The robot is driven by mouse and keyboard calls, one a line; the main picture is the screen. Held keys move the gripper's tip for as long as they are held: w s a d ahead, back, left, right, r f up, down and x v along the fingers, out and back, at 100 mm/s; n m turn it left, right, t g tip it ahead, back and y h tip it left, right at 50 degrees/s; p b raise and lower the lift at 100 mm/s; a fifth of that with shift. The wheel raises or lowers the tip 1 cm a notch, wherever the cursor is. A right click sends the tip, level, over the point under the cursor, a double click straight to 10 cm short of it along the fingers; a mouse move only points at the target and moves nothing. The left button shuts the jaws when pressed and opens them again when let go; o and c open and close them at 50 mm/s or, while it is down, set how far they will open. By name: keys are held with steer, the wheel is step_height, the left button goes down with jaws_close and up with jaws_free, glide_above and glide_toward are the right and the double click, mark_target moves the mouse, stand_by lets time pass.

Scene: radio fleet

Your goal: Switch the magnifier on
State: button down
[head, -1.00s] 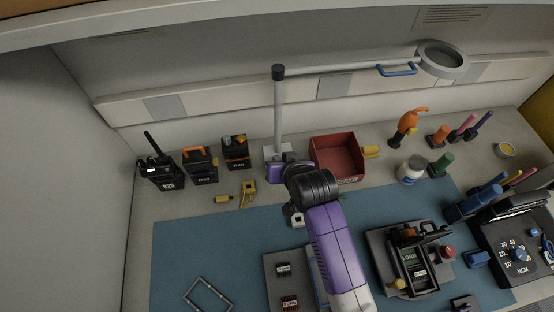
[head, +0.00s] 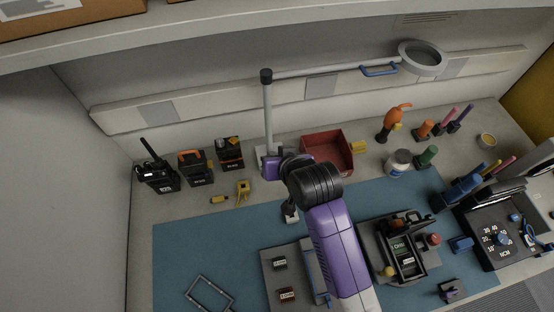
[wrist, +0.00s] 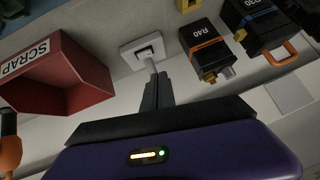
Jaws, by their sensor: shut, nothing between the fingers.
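The magnifier has a grey post (head: 268,115) at the back of the bench. A long arm (head: 330,68) runs right from its top to a round lens head (head: 422,58) with a blue handle (head: 380,69). The post's pale base (head: 259,156) is partly behind my gripper (head: 270,168). In the wrist view the white square base (wrist: 142,50) shows with a dark inset; I cannot make out the switch's state. My gripper also shows in the wrist view (wrist: 156,80), shut and empty, its fingertips just in front of the base. I cannot tell whether they touch it.
A red scrap bin (head: 328,160) stands close right of the post. Black radios or battery packs (head: 229,153) stand close left. A yellow part (head: 242,189) lies in front of them. The blue mat (head: 190,240) has free room at the left.

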steer(key=shift+a+v, duration=0.2)
steer(key=shift+v, duration=1.2)
steer(key=shift+a+v, duration=0.25)
steer(key=shift+v, duration=1.1)
steer(key=shift+s, duration=0.1)
